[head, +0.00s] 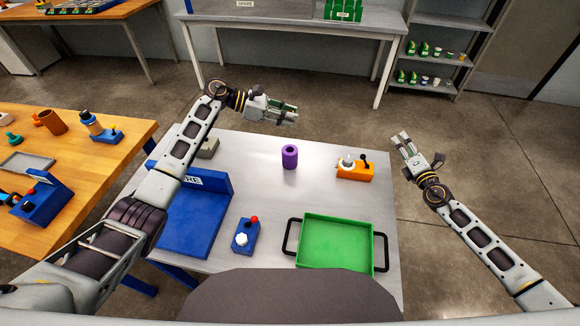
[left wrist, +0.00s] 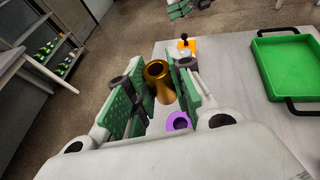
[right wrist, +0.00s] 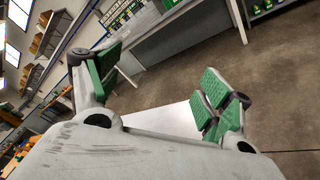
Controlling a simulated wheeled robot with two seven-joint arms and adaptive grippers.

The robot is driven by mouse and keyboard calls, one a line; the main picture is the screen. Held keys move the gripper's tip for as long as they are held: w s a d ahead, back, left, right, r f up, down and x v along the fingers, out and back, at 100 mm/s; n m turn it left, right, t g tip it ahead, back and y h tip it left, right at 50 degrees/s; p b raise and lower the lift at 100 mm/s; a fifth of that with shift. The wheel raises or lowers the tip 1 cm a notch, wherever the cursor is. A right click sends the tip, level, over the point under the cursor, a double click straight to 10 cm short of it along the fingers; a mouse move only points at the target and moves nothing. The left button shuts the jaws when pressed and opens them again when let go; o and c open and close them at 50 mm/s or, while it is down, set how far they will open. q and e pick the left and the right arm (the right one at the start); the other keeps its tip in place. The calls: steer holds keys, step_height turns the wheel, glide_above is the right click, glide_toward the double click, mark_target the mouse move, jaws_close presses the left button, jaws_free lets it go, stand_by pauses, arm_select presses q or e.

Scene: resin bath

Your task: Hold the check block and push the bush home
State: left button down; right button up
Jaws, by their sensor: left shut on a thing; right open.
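My left gripper (head: 287,114) is shut on a brass-coloured hollow bush (left wrist: 158,80), held above the far part of the grey table; the bush is mostly hidden by the fingers in the head view. A purple upright cylinder with a hole in its top (head: 290,157) stands on the table below and apart from the left gripper; it also shows in the left wrist view (left wrist: 178,121). I cannot tell for sure whether it is the check block. My right gripper (head: 405,145) is open and empty, off the table's right edge.
An orange fixture with a black lever (head: 355,172) stands at the table's far right. A green tray with black handles (head: 335,220), a blue box with a red knob (head: 245,237) and a large blue stand (head: 185,225) lie nearer. A grey block (head: 208,148) is partly behind my left arm.

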steer(key=a+r+n+y, duration=0.3)
steer(key=a+r, duration=0.1)
steer(key=a, duration=0.8)
steer(key=a+r+n+y, duration=0.3)
steer(key=a+n, duration=0.1)
steer(key=a, duration=0.7)
step_height(320, 180, up, 3)
steer(key=n+g+y, duration=0.1)
steer(key=n+y, duration=0.2)
steer(key=n, duration=0.1)
glide_above(290, 160)
steer(key=r+v, duration=0.1)
steer(key=v, duration=0.3)
steer(key=s+a+f+h, duration=0.2)
steer(key=a+f+h, duration=0.1)
steer(key=a+f, duration=0.3)
steer(key=d+f+h, duration=0.1)
steer(key=f+h, duration=0.1)
steer(key=f, duration=0.1)
steer(key=d+f+m+g+h, duration=0.1)
steer(key=f+h, duration=0.2)
steer(key=w+d+f+h, duration=0.1)
steer(key=f+h, duration=0.1)
steer(key=f, duration=0.2)
steer(key=shift+w+f+m, duration=0.1)
steer(key=shift+m, duration=0.3)
steer(key=shift+d+f+g+h, duration=0.3)
steer(key=shift+d+f+h, duration=0.1)
steer(key=shift+f+h, duration=0.15)
steer(key=shift+w, duration=0.15)
